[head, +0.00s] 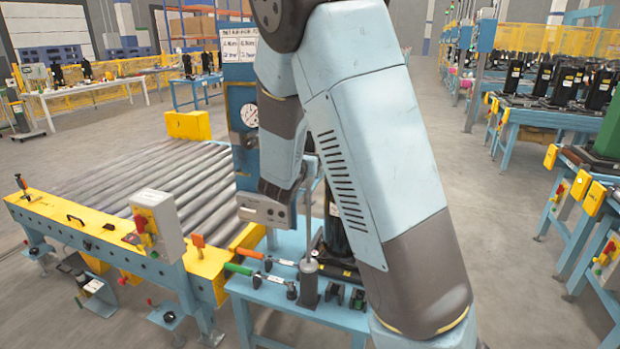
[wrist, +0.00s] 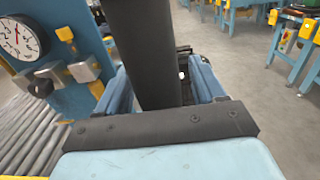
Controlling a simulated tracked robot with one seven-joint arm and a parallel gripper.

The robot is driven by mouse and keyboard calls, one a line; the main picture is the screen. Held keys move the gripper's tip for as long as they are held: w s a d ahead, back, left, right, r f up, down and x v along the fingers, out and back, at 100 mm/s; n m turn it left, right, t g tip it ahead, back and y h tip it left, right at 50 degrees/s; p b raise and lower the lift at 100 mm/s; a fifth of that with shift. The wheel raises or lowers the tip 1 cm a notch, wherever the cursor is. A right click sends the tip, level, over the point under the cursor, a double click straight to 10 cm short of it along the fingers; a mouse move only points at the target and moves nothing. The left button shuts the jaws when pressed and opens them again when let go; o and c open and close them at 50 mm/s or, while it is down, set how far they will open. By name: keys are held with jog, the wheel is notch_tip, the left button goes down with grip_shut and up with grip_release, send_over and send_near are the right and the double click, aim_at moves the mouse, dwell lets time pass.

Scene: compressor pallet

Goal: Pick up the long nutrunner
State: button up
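Two long hand tools lie on the blue table in the head view, one with an orange handle (head: 266,259) and one with a green handle (head: 254,271). I cannot tell which is the long nutrunner. My gripper (wrist: 162,92) shows in the wrist view with its blue fingers spread apart. A plain dark cylinder (wrist: 148,45) stands in the gap between them; I cannot tell whether they touch it. In the head view my wrist hangs above the table's back left, and my arm hides the fingertips. Neither tool is recognisable in the wrist view.
A blue panel with a gauge (head: 249,116) stands close to my wrist. A roller conveyor (head: 150,185) lies to the left.

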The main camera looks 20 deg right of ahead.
grip_shut()
dwell(0.4)
dwell(0.4)
